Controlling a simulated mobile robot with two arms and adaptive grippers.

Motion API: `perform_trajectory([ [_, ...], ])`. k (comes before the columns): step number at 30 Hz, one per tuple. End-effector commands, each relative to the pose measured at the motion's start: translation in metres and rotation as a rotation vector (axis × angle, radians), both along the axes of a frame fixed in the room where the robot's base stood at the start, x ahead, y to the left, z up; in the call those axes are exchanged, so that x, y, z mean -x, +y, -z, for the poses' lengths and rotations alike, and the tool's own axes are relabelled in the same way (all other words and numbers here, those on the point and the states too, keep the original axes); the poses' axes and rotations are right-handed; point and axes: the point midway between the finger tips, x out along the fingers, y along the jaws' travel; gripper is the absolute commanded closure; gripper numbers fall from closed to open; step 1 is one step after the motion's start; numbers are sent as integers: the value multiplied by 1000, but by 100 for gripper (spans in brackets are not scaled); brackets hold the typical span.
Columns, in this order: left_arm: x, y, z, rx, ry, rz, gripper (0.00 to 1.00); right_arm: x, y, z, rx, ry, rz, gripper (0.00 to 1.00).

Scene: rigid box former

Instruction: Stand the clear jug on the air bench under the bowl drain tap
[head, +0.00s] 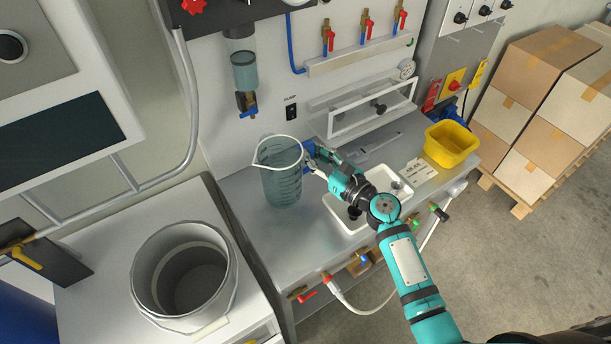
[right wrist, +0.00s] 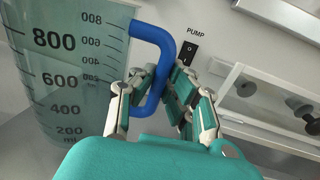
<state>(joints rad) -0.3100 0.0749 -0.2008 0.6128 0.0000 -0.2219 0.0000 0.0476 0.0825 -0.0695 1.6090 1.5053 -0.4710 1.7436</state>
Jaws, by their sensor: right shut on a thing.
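The clear jug (head: 283,182), bluish with a white rim and volume marks, is upright over the left part of the steel air bench (head: 236,190). My right gripper (head: 312,160) is shut on its blue handle, which shows between the fingers in the right wrist view (right wrist: 161,60). I cannot tell whether the jug's base touches the bench. The bowl drain tap (head: 246,104), blue-handled, hangs under a clear bowl (head: 244,70) with liquid on the back panel. In the head view the tap is above and left of the jug's mouth. My left gripper is not in view.
A white tray (head: 345,222) lies right of the jug, under my right arm. A yellow tub (head: 452,145) stands at the bench's right end. A grey round pot (head: 185,275) stands on the left cabinet. The PUMP switch (head: 291,110) is on the panel behind.

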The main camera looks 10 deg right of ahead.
Motion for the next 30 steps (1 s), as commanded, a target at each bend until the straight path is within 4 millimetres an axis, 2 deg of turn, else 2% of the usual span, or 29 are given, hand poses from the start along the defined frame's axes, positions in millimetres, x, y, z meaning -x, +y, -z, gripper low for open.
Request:
perform_trajectory([
  [5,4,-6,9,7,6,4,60,0,0,19,-3,2,0,100],
  [11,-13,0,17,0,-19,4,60,0,0,45,-2,0,0,100],
  [16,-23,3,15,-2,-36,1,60,0,0,47,-1,-3,0,100],
  [23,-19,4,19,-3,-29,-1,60,0,0,51,-1,-2,0,100],
  [24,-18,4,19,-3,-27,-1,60,0,0,51,0,-1,0,90],
  [29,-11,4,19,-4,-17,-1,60,0,0,50,0,-1,-1,69],
  [30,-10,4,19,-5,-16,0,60,0,0,50,0,-1,-1,68],
])
